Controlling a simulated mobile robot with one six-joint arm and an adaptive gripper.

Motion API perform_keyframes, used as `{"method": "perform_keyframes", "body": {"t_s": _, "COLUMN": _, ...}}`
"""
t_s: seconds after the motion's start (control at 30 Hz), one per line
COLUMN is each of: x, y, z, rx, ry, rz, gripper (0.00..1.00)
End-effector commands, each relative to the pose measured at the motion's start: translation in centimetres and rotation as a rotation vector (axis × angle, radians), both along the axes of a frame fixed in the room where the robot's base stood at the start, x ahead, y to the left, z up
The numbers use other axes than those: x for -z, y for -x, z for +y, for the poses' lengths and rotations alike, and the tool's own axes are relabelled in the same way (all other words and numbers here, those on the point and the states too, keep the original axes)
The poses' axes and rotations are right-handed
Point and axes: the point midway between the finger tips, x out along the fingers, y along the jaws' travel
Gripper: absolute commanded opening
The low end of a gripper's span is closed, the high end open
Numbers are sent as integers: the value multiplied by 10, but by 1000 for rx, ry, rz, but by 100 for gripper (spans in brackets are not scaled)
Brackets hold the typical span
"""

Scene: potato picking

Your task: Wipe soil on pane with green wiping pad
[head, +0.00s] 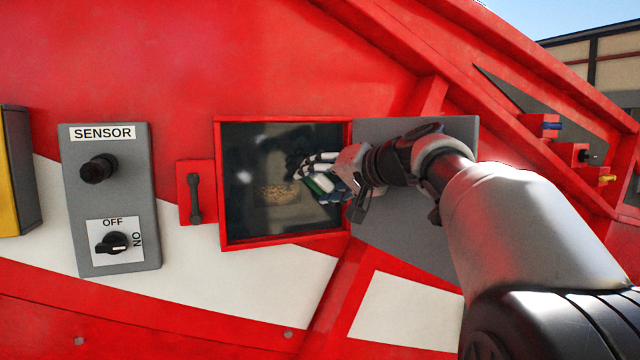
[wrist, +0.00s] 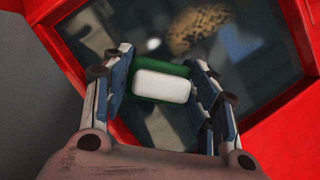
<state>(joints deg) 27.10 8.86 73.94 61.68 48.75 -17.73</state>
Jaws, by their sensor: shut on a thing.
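The dark glass pane (head: 245,210) sits in a red square frame on the red machine wall; it also fills the upper middle of the wrist view (wrist: 125,65). A brown speckled soil patch (head: 277,194) shows at the pane's middle, and at the top of the wrist view (wrist: 200,28). My gripper (head: 318,180) is in front of the pane's right part. It is shut on the green wiping pad (wrist: 162,84), which has a white block on its back. The pad is below and left of the soil in the wrist view. Whether the pad touches the glass I cannot tell.
A grey door panel (head: 420,245) stands open to the right of the frame, behind my arm. A red latch plate with a dark handle (head: 195,195) is left of the frame. A grey sensor box (head: 108,200) with a knob and switch is further left.

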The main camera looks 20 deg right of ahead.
Motion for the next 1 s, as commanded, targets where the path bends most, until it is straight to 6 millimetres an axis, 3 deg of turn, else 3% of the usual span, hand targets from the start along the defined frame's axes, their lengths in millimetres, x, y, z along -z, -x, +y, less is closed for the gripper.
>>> {"method": "perform_keyframes", "body": {"t_s": 1.0, "x": 2, "y": -3, "z": 72, "rx": -3, "ry": -1, "rz": 1, "gripper": 35}}
